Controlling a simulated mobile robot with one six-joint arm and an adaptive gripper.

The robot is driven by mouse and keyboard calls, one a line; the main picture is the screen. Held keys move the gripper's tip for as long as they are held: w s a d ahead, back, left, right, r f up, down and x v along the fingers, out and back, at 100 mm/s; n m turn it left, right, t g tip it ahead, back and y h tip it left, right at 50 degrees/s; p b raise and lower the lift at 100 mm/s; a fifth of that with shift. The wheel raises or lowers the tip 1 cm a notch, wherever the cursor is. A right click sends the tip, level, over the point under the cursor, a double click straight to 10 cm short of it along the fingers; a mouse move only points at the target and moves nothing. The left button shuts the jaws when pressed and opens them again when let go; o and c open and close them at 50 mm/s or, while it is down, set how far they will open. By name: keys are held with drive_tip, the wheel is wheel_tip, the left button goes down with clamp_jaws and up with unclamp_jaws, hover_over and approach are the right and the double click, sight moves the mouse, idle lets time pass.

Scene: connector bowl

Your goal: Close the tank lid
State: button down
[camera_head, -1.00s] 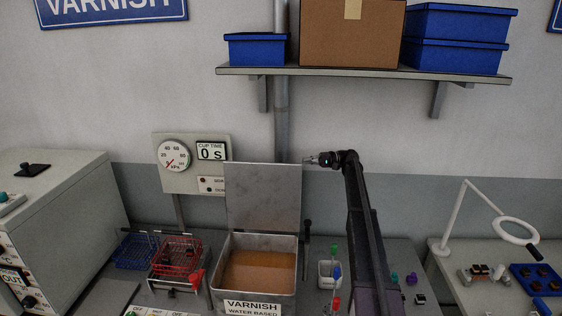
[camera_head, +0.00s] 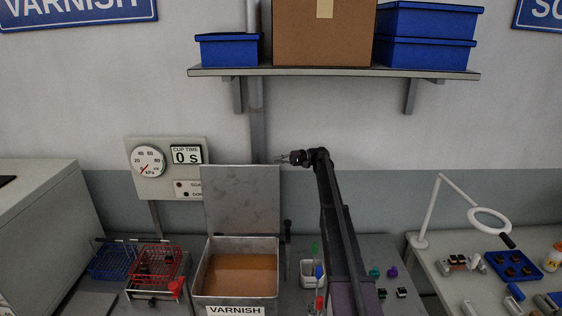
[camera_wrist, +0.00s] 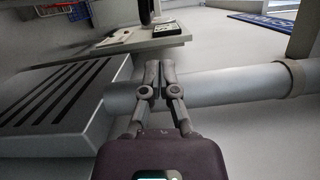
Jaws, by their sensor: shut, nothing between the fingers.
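The varnish tank (camera_head: 237,297) stands on the bench with brown liquid inside. Its grey metal lid (camera_head: 242,200) stands upright at the tank's back edge, open. My gripper (camera_head: 278,159) is at the lid's top right corner in the head view, pointing left; whether it touches the lid cannot be told. In the wrist view my gripper (camera_wrist: 152,66) has its fingers together with nothing between them. A slotted grey plate, possibly the lid or another panel, lies left of the fingers there, and a grey pipe (camera_wrist: 220,88) runs behind them.
A red wire basket (camera_head: 157,264) and a blue one (camera_head: 112,262) sit left of the tank. A gauge panel (camera_head: 166,167) is behind. A small white holder (camera_head: 311,273) stands to the right. A shelf (camera_head: 335,72) with boxes hangs above.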

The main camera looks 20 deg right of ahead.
sight(258, 166)
drive_tip(key=s+a, duration=0.3)
drive_tip(key=a, duration=0.6)
drive_tip(key=shift+s+r+p, duration=0.15)
drive_tip(key=shift+r+p, duration=0.1)
drive_tip(key=shift+p, duration=0.05)
drive_tip(key=shift+a, duration=0.1)
